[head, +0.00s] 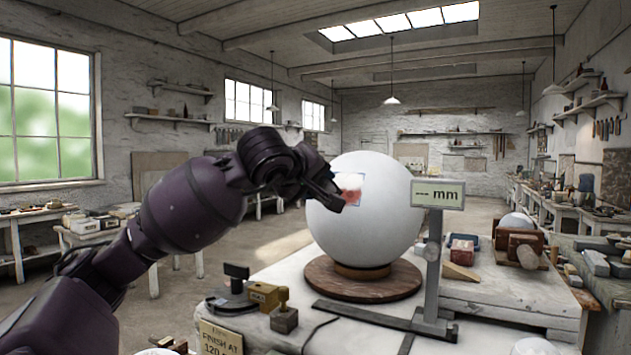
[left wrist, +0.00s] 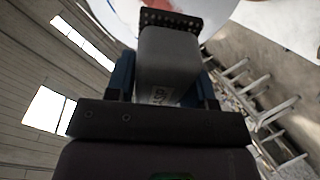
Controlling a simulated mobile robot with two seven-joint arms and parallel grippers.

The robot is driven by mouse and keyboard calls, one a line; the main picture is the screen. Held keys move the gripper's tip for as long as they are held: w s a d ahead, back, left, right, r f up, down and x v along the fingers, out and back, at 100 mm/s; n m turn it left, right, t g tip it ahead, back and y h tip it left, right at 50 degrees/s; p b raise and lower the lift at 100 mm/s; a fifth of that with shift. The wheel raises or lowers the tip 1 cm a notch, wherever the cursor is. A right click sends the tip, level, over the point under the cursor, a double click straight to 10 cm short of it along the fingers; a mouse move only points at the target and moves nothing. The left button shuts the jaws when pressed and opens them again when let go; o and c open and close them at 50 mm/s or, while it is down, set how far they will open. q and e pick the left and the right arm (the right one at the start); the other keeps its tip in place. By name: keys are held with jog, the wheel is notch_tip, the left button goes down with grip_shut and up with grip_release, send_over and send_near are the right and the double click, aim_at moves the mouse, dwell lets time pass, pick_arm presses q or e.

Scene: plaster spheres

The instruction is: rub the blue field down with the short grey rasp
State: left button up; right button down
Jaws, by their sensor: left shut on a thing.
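A large white plaster sphere (head: 385,215) rests on a round brown wooden base (head: 360,287) on the bench. On its left front is a small patch (head: 352,183) with a thin blue outline and a reddish smudge inside; my gripper covers part of its left side. My left gripper (head: 335,192) is at the patch. In the left wrist view the left gripper (left wrist: 167,85) is shut on the short grey rasp (left wrist: 170,55), a grey block with a dark studded end towards the sphere (left wrist: 215,12). I cannot tell whether it touches the sphere. My right gripper is not in view.
A gauge reading "--- mm" (head: 437,194) stands on a post just right of the sphere. A dark round-based tool (head: 232,298), a yellowish block (head: 263,295) and a knobbed block (head: 284,319) stand at the front left. A finish card (head: 221,340) is at the bench's front edge.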

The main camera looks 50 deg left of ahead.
pick_arm(q)
jog(key=x, duration=0.2)
jog(key=shift+w+f, duration=0.2)
jog(key=shift+w, duration=0.05)
jog(key=x, duration=0.1)
jog(key=b+x, duration=0.1)
jog(key=x, duration=0.1)
jog(key=shift+d+b, duration=0.3)
jog(key=shift+b, duration=0.05)
jog(key=shift+s, duration=0.1)
jog(key=shift+w+f, duration=0.25)
jog(key=shift+w, duration=0.25)
jog(key=shift+b, duration=0.3)
